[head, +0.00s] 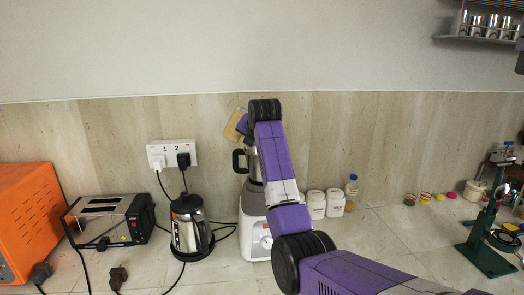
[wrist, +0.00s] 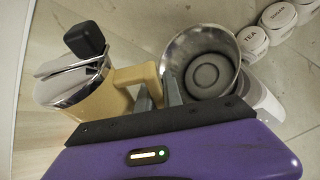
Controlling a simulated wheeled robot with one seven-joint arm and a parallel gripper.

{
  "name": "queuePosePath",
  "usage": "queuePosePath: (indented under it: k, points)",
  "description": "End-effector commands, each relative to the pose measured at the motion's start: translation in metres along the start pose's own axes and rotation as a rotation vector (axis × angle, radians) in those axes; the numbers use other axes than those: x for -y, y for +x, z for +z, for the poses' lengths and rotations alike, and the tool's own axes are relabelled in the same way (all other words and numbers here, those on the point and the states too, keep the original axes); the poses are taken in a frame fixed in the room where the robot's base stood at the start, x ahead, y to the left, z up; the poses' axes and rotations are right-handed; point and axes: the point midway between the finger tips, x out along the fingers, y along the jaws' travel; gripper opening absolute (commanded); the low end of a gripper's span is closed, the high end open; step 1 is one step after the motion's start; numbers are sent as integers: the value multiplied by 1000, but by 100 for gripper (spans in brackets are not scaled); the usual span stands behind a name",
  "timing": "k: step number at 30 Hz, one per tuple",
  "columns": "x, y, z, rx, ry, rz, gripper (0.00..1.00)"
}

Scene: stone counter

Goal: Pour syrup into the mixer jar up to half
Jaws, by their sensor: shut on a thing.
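A tan syrup jug (wrist: 85,90) with a shiny metal lid and black knob shows at the left of the wrist view. My gripper (wrist: 158,92) is shut on its tan handle. In the head view the jug (head: 233,126) shows partly behind my wrist, tilted, above and left of the mixer jar. The open steel mixer jar (wrist: 228,58) is beside the jug in the wrist view, with a dark grey round shape inside. No syrup stream shows. In the head view the jar's black handle (head: 238,161) shows; my arm hides much of the jar. It stands on the white mixer base (head: 253,233).
A kettle (head: 190,225), a toaster (head: 108,220) and an orange box (head: 28,215) stand left, with cables on the counter. White canisters (head: 325,203) and a blue-capped bottle (head: 351,188) stand right of the mixer. A green stand (head: 486,255) is far right.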

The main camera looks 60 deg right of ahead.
Motion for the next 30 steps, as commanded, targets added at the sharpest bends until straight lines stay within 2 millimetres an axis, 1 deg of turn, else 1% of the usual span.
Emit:
queuePosePath:
  k: [11,30]
  points:
    - [1,1,0,-11,23,12,0]
    - [-5,-4,3,-41,71,32,0]
